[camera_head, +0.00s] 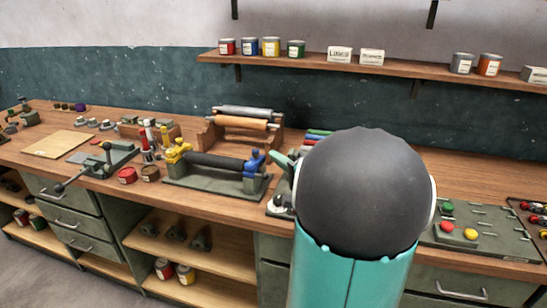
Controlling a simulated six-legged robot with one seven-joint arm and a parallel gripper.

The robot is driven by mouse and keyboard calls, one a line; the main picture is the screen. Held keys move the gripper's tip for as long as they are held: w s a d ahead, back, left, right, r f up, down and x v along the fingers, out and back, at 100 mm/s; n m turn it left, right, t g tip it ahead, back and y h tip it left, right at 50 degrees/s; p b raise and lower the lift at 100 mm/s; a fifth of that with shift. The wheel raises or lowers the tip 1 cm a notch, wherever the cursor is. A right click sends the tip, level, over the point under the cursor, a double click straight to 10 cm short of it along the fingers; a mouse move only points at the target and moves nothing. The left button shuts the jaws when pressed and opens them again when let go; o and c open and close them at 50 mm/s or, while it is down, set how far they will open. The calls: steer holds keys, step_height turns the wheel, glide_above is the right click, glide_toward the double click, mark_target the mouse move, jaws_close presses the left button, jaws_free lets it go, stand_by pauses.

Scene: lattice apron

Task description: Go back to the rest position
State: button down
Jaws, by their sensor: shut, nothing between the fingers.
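My own arm fills the middle right of the head view, as a teal link topped by a large dark grey rounded joint. My gripper cannot be made out; the arm hides what lies behind it. The arm stands in front of the wooden workbench (482,178) and covers part of its top. No object of the task is named.
On the bench stand a roller device (214,170) with yellow and blue ends, a rack of rollers (240,127), a lever tool (108,160) and a panel with coloured knobs (480,240). A wall shelf (400,68) holds tins and boxes. Floor (45,276) shows lower left.

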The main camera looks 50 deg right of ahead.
steer(key=shift+a+r, duration=0.1)
steer(key=shift+a, duration=0.05)
steer(key=w+a+f+n+g+y, duration=0.15)
steer(key=a+n+g+y, duration=0.7)
steer(key=a, duration=1.75)
steer(key=s+a+f+n+g+h, duration=0.3)
steer(key=s+a+n+g+h, duration=0.3)
steer(key=s, duration=0.6)
steer(key=shift+s+a+h, duration=0.35)
steer(key=shift+a+h, duration=0.6)
steer(key=shift+a, duration=0.2)
steer(key=shift+d, duration=0.1)
